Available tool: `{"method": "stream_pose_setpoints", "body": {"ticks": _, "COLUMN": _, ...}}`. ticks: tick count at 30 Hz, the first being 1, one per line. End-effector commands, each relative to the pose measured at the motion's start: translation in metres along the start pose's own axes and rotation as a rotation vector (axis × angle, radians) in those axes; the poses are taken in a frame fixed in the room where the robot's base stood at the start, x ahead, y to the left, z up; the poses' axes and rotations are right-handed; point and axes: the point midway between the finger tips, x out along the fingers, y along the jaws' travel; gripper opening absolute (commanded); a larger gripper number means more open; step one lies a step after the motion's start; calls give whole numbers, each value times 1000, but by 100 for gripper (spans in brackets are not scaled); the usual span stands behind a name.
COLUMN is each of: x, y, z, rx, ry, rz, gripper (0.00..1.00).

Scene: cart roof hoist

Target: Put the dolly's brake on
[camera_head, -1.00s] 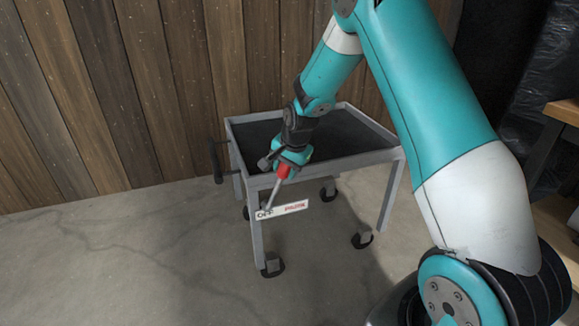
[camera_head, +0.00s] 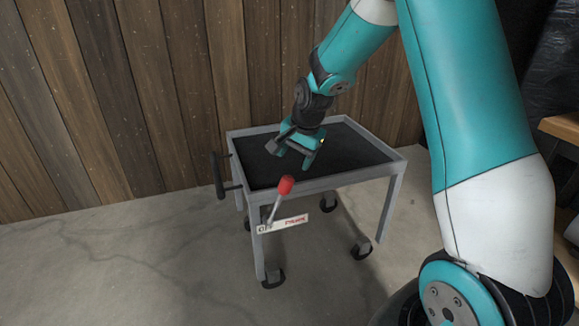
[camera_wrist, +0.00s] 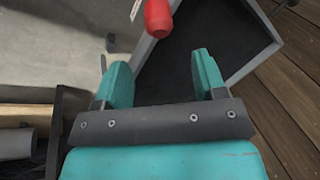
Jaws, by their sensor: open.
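The dolly (camera_head: 340,181) is a grey-framed cart with a dark top, standing on casters. Its brake lever has a red knob (camera_head: 286,184) on a thin metal rod. The lever leans right, toward the red-lettered end of a white label (camera_head: 283,224); the label's left end reads OFF. My gripper (camera_head: 290,157) is open and empty, above and behind the knob, over the dolly's top. In the wrist view the knob (camera_wrist: 158,18) lies beyond my open fingers (camera_wrist: 163,75), clear of them. The lever's lower end is small and hard to make out.
A dark push handle (camera_head: 222,177) sticks out at the dolly's left end. A plank wall (camera_head: 120,100) stands close behind. A wooden bench (camera_head: 562,128) is at the right edge. The concrete floor (camera_head: 130,265) at the front left is clear.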

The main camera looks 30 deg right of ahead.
Motion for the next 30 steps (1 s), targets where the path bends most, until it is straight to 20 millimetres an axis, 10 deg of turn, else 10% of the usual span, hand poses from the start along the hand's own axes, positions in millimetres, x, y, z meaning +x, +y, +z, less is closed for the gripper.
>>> {"method": "stream_pose_setpoints", "body": {"ticks": 9, "x": -54, "y": -1, "z": 0, "rx": 0, "ry": 2, "rz": -2, "gripper": 65}}
{"method": "stream_pose_setpoints", "body": {"ticks": 20, "x": -58, "y": 0, "z": 0, "rx": 0, "ry": 0, "rz": 0, "gripper": 65}}
{"method": "stream_pose_setpoints", "body": {"ticks": 23, "x": -61, "y": -2, "z": 5, "rx": -20, "ry": -5, "rz": -3, "gripper": 44}}
{"method": "stream_pose_setpoints", "body": {"ticks": 26, "x": -76, "y": -8, "z": 37, "rx": -152, "ry": -41, "rz": -19, "gripper": 21}}
{"method": "stream_pose_setpoints", "body": {"ticks": 30, "x": -118, "y": -4, "z": 132, "rx": -565, "ry": -152, "rz": -68, "gripper": 0}}
